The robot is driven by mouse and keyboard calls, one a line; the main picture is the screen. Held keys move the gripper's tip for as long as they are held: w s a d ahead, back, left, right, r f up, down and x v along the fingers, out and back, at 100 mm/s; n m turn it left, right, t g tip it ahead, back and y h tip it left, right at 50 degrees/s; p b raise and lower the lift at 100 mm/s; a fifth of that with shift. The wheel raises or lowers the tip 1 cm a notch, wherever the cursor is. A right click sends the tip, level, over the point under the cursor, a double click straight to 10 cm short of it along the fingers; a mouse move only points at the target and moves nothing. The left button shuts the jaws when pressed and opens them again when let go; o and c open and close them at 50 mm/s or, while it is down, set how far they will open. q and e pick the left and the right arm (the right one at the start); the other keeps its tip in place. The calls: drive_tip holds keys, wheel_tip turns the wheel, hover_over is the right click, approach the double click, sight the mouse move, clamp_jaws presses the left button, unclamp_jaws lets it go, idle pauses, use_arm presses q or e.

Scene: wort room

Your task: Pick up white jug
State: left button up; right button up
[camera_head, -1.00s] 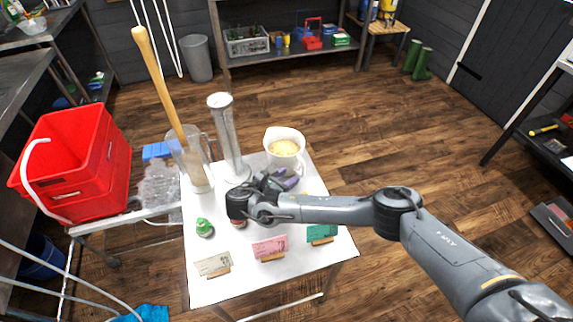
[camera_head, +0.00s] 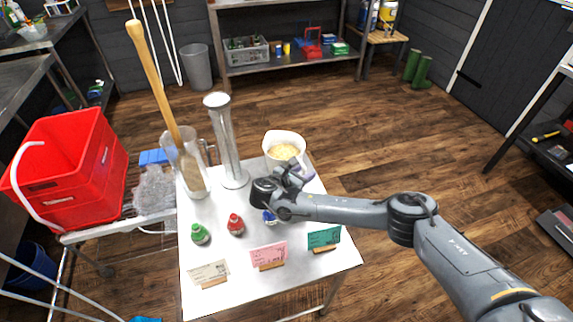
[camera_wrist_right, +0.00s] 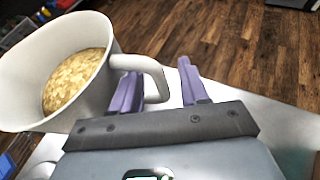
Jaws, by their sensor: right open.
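The white jug (camera_head: 277,163) stands upright at the back right of the white table, with pale yellow flakes in it. In the right wrist view the jug (camera_wrist_right: 88,106) fills the left side, its handle pointing right. My right gripper (camera_head: 300,172) is at the jug's near right side. In the wrist view its purple fingers (camera_wrist_right: 158,86) are apart, with the outer part of the handle showing between them. The left finger overlaps the handle's opening; whether it touches is unclear. My left gripper is not in view.
Left of the jug stand a tall clear cylinder (camera_head: 228,145) and a clear pitcher (camera_head: 193,178) with a wooden paddle (camera_head: 153,75). Green-capped (camera_head: 200,234) and red-capped (camera_head: 236,225) bottles and a pink card (camera_head: 268,257) are nearer. Red crates (camera_head: 70,180) stand left.

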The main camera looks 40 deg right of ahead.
drive_tip(key=shift+w+d+f, duration=0.1)
drive_tip(key=shift+d+f, duration=0.05)
drive_tip(key=shift+d, duration=0.1)
clamp_jaws()
drive_tip(key=shift+r, duration=0.2)
